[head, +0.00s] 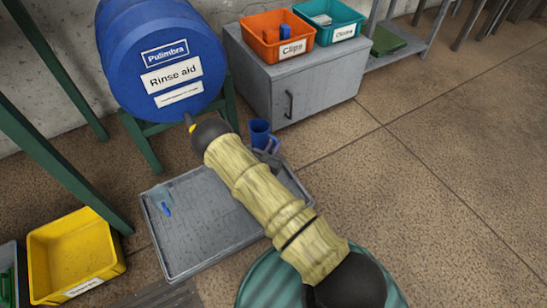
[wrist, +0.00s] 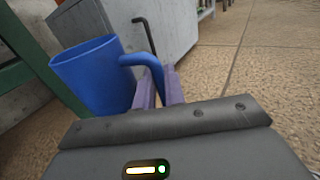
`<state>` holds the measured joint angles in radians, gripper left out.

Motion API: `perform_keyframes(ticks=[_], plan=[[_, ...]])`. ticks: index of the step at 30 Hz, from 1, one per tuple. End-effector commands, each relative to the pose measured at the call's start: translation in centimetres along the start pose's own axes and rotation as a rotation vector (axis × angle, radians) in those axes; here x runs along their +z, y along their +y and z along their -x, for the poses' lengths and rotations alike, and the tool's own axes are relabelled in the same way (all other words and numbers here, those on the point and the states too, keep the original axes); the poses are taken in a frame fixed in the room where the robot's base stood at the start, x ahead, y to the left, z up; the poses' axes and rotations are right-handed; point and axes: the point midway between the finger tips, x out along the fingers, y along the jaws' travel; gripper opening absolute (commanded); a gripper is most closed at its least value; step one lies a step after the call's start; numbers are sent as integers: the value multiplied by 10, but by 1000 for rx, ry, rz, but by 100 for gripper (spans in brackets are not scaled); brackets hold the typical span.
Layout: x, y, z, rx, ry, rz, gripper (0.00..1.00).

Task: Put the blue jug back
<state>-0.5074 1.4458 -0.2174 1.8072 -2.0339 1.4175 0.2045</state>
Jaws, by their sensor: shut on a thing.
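The blue jug (head: 260,132) is upright, or close to it, beyond the end of my arm in the head view, between the blue barrel and the grey cabinet. In the wrist view the jug (wrist: 88,80) is at the left, with its open mouth up and its handle towards the right. My gripper (wrist: 160,88) is shut on the handle with its purple-grey fingers. In the head view my gripper (head: 268,150) is partly hidden by my arm. I cannot tell how high the jug is or what lies inside it.
A blue rinse aid barrel (head: 170,105) rests on a green stand at the back left. A grey cabinet (head: 325,85) carries orange and teal bins. Open floor (head: 450,160) is at the right.

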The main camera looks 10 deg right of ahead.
Motion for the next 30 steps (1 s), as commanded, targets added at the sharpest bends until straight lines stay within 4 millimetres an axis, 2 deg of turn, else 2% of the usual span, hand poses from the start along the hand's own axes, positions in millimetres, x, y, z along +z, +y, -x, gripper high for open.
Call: perform_keyframes(ticks=[1,12,21,30], plan=[[-6,0,-1,-1,-3,-2,0],[-7,0,-1,0,-2,-2,0],[-42,0,-1,-1,-2,-2,0],[-42,0,-1,0,-3,-2,0]])
